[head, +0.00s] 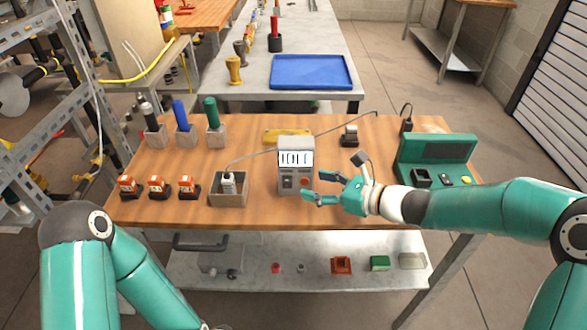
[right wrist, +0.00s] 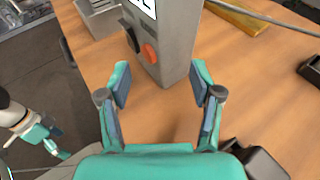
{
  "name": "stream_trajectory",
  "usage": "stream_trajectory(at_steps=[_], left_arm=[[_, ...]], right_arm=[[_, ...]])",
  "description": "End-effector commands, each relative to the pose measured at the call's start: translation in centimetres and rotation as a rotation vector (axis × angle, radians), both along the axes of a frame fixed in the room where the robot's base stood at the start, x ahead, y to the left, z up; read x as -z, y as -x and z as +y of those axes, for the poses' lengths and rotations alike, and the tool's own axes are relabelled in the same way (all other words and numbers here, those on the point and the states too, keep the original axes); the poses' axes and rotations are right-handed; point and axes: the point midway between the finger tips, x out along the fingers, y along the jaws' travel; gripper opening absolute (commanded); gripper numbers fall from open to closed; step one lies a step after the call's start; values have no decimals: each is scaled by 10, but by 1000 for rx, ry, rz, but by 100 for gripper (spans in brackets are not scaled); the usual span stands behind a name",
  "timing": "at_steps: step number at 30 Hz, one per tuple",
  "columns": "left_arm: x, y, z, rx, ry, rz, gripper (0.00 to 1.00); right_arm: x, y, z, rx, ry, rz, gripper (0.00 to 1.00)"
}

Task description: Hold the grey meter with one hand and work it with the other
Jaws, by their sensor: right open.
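The grey meter (head: 297,155) stands upright near the middle of the wooden bench, with a white display, a dark knob and a round orange-red button (head: 304,182) on its front. In the right wrist view the meter (right wrist: 175,45) is just ahead, its top cut off, with the orange-red button (right wrist: 149,53) on the face to the left. My right gripper (head: 314,187) is open and empty at the meter's lower right, its fingers pointing at it. In the right wrist view its fingertips (right wrist: 162,80) are spread. My left gripper (right wrist: 42,134) shows small at the left edge; its jaw opening is unclear.
A grey open box (head: 228,201) holding a white-topped item stands left of the meter. Orange devices (head: 157,187) sit farther left. A green console (head: 437,150) stands at the right. A thin cable (head: 330,131) runs behind the meter. Bare wood lies in front of my right gripper.

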Motion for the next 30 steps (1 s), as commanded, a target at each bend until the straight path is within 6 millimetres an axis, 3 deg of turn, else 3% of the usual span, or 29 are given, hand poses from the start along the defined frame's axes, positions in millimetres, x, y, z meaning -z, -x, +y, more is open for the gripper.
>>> stream_trajectory(at_steps=[12, 25, 30], left_arm=[[18, 0, 0, 0, 0, 0, 100], [19, 0, 0, 0, 0, 0, 100], [19, 0, 0, 0, 0, 0, 100]], right_arm=[[17, -26, 39, 0, -1, 1, 65], [16, -30, 43, 2, 0, 0, 65], [16, -30, 43, 2, 0, 0, 38]])
